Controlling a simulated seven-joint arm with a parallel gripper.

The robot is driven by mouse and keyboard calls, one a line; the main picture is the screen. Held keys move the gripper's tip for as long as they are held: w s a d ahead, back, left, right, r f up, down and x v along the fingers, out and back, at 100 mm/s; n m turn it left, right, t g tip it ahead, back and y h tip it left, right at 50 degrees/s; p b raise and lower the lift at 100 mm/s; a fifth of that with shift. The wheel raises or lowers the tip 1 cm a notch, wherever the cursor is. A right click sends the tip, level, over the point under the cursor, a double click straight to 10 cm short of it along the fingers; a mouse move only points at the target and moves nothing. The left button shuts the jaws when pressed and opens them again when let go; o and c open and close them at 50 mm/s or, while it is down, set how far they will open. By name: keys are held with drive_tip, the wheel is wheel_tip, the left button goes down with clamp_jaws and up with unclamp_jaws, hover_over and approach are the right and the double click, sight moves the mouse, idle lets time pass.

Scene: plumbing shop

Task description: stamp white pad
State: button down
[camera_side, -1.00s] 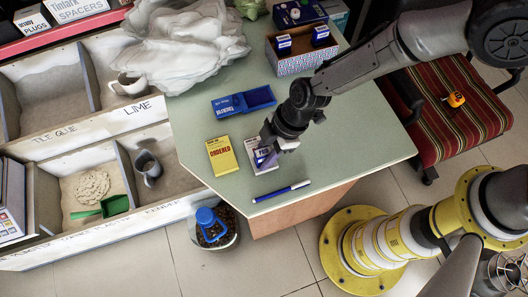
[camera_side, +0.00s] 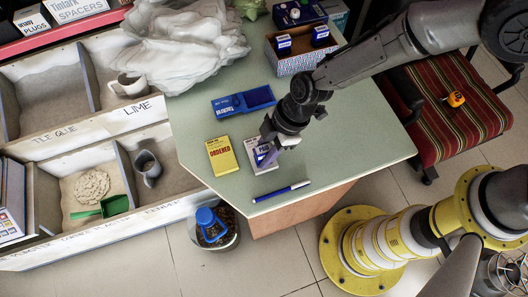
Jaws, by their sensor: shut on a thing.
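The white pad (camera_side: 252,144) lies on the green table top, just right of a yellow pad (camera_side: 222,156) marked ORDERED. My gripper (camera_side: 269,146) is over the right side of the white pad, pointing down. It is shut on a blue stamp (camera_side: 270,158), which covers part of the pad. Dark blue lettering that looks like PAID shows beside the stamp on the white pad. Whether the stamp touches the pad is unclear from this angle. An open blue ink pad case (camera_side: 243,102) lies farther back on the table.
A patterned box (camera_side: 300,65) with two more stamps (camera_side: 284,44) stands at the back right. A blue marker (camera_side: 282,191) lies near the front edge. A crumpled plastic bag (camera_side: 185,50) fills the back left. The table right of my gripper is clear.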

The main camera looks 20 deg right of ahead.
sight(262, 147)
drive_tip(key=shift+r, duration=2.15)
drive_tip(key=shift+w+m, duration=0.2)
drive_tip(key=shift+m, duration=0.1)
drive_tip(key=shift+d+f+m, duration=0.15)
drive_tip(key=shift+f+m, duration=0.05)
drive_tip(key=shift+m, duration=0.2)
drive_tip(key=w+d+m+t+h, duration=0.1)
drive_tip(key=w+d+m, duration=0.2)
drive_tip(key=d, duration=1)
drive_tip(key=w+d+r+m+t+h, duration=0.1)
drive_tip(key=w+d+m+t+h, duration=0.1)
drive_tip(key=d+m, duration=0.6)
drive_tip(key=w+d+r+m+t+h, duration=0.1)
drive_tip(key=w+d+m, duration=0.2)
drive_tip(key=d, duration=1.4)
drive_tip(key=m, duration=0.2)
drive_tip(key=shift+w+d+m+t, duration=0.3)
drive_tip(key=shift+w+d, duration=0.1)
